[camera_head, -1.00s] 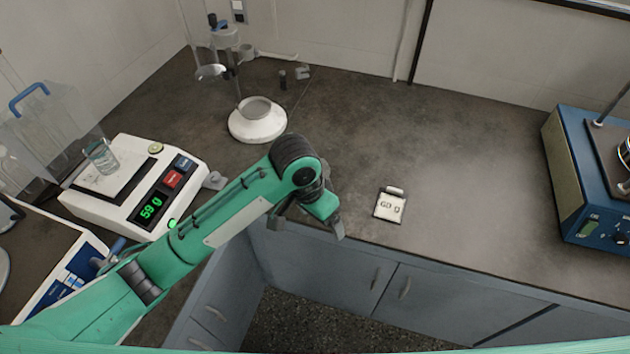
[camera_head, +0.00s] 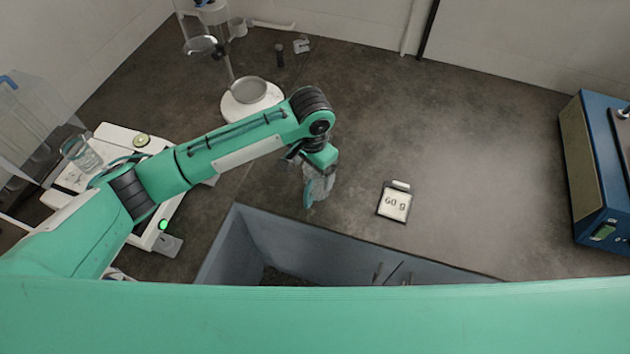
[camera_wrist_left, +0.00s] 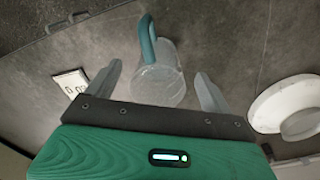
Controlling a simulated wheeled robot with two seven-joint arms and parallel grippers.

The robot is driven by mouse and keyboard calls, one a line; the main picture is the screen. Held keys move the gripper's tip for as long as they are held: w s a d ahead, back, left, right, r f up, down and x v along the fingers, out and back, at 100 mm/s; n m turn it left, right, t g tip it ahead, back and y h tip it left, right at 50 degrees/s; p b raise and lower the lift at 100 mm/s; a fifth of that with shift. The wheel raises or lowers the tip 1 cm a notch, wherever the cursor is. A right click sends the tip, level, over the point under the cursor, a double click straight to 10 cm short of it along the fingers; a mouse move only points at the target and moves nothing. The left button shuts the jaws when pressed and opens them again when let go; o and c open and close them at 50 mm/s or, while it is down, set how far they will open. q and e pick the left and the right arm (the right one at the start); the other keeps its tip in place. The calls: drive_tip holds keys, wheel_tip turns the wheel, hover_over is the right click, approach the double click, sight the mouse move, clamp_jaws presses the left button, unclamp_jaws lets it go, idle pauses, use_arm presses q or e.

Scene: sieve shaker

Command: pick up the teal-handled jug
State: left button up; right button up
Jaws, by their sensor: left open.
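The teal-handled jug is a clear vessel with a curved teal handle. In the left wrist view the jug (camera_wrist_left: 160,84) lies between the spread fingers of my left gripper (camera_wrist_left: 162,88), with a gap visible on either side. In the head view the jug (camera_head: 318,192) is partly hidden by my left gripper (camera_head: 312,172), which is at the bench's front edge. My left gripper is open. My right gripper is not in view.
A white-based stand with a dish (camera_head: 250,105) is behind. A balance with a beaker (camera_head: 82,152) is at left, a blue machine (camera_head: 590,170) at right.

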sight(314, 187)
use_arm(q)
wheel_tip(314, 187, down, 5)
drive_tip(key=shift+w+d+f+p, duration=0.1)
drive_tip(key=shift+w+f+p, duration=0.1)
drive_tip(key=shift+p, duration=0.65)
drive_tip(key=shift+s+f, duration=0.1)
drive_tip(key=shift+f, duration=0.05)
drive_tip(key=c, duration=1.2)
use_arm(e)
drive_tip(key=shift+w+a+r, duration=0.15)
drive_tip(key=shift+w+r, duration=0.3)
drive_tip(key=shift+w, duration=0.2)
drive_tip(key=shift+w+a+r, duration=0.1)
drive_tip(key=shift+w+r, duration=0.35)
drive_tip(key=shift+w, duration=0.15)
use_arm(q)
drive_tip(key=shift+r, duration=0.2)
